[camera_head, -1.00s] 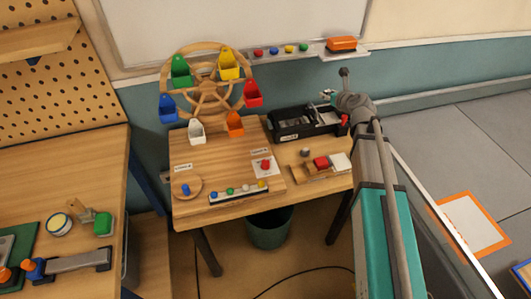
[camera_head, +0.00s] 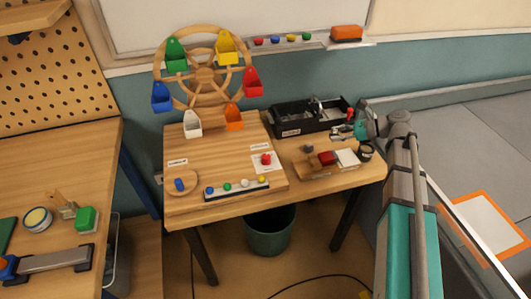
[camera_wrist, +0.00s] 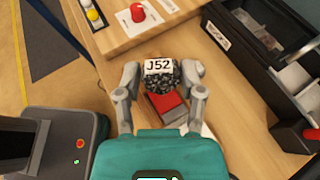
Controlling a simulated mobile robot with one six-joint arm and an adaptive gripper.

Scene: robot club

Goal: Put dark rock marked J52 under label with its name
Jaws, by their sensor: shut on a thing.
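The dark rock marked J52 (camera_wrist: 162,82) is between the fingers of my gripper (camera_wrist: 163,88) in the wrist view, with its white J52 tag facing the camera. The gripper is shut on it, above a red block. In the head view my gripper (camera_head: 345,131) is at the table's right side, by the black tray's front right corner; the rock is hard to make out there. White labels show on the table board at left (camera_head: 177,162), by the red knob (camera_head: 262,153) and on the black tray's front (camera_head: 290,133); their text is unreadable.
The black tray (camera_head: 272,122) stands at the back right. A wooden wheel with coloured buckets (camera_head: 205,75) stands at the back left.

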